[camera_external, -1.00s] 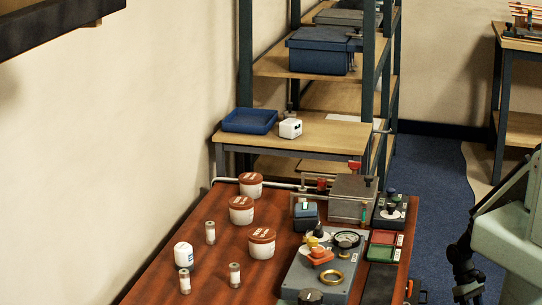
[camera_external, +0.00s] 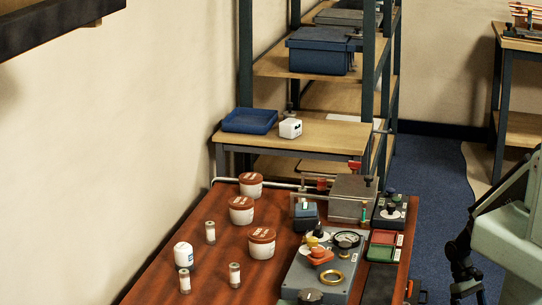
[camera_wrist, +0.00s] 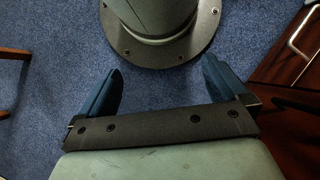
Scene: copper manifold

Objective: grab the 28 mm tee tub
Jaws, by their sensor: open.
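Three white tubs with brown lids stand upright on the red-brown bench in the external view: a back tub (camera_external: 251,186), a middle tub (camera_external: 241,211) and a front tub (camera_external: 262,244). Their lid markings are too small to read, so I cannot tell which is the 28 mm tee tub. My gripper (camera_wrist: 161,66) is open in the wrist view, its two blue fingers wide apart with nothing between them. Below it are blue carpet and my base flange. No tub shows in the wrist view. In the external view my arm is at the right edge, well apart from the tubs.
A white-capped jar (camera_external: 183,255) and small cylinders (camera_external: 210,232) stand left of the tubs. A grey gauge panel (camera_external: 325,265), a grey box (camera_external: 349,198) and red and green trays (camera_external: 382,245) crowd the bench's right side. A shelf rack (camera_external: 372,90) stands behind.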

